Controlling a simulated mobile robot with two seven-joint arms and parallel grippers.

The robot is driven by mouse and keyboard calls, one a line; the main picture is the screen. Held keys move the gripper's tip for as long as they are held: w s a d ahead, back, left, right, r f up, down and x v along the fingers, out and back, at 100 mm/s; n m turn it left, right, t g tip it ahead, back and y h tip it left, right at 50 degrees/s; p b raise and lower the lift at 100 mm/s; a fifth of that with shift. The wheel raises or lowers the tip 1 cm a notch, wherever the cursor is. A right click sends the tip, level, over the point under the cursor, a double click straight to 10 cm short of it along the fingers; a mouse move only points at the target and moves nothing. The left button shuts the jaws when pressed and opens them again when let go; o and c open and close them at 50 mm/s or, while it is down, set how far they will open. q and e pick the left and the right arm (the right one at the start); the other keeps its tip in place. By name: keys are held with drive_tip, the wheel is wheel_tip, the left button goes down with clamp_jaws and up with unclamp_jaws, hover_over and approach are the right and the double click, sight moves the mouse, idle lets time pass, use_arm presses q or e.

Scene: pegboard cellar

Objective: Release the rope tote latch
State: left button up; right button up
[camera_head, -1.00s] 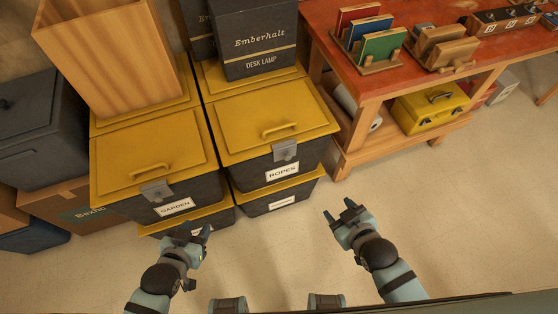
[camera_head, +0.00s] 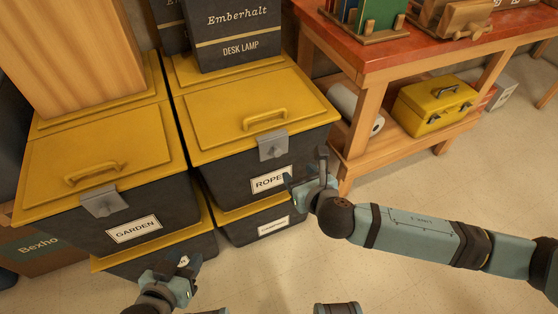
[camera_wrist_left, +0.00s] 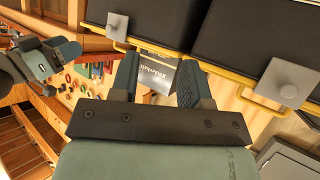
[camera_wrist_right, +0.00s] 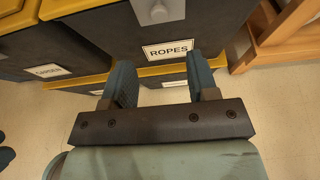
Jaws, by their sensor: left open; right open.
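The rope tote (camera_head: 315,140) is dark with a yellow lid and a label (camera_head: 268,182) reading ROPES. Its grey latch (camera_head: 272,145) lies over the lid's front edge and looks closed; part of it shows at the top of the right wrist view (camera_wrist_right: 157,10). My right gripper (camera_head: 306,172) is open and empty, in front of the tote's right side, below and right of the latch. In the right wrist view its fingers (camera_wrist_right: 160,82) point toward the tote below the label. My left gripper (camera_head: 175,272) is open and empty, low before the GARDEN tote.
The GARDEN tote (camera_head: 60,212), with its own latch (camera_head: 103,203), stands left of the rope tote. A wooden box (camera_head: 70,50) and a desk lamp box (camera_head: 235,30) rest on the totes. The red workbench (camera_head: 400,48) stands right, with a yellow toolbox (camera_head: 435,105) below. Floor at right is clear.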

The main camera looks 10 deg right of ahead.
sight(279, 153)
drive_tip(key=b+x, duration=0.2)
drive_tip(key=x, duration=0.6)
drive_tip(key=shift+w+a+f, duration=0.1)
drive_tip(key=shift+w+f, duration=0.05)
drive_tip(key=shift+f, duration=0.05)
drive_tip(key=b+x, duration=0.1)
drive_tip(key=x, duration=0.2)
drive_tip(key=shift+w+a+f, duration=0.15)
drive_tip(key=shift+w, duration=0.15)
drive_tip(key=shift+w+a+f, duration=0.1)
drive_tip(key=shift+w, duration=0.35)
use_arm(q)
drive_tip(key=r, duration=0.1)
drive_tip(key=w+d+r+t, duration=0.1)
drive_tip(key=d+r+t+h, duration=0.1)
drive_tip(key=shift+w, duration=0.3)
use_arm(e)
clamp_jaws()
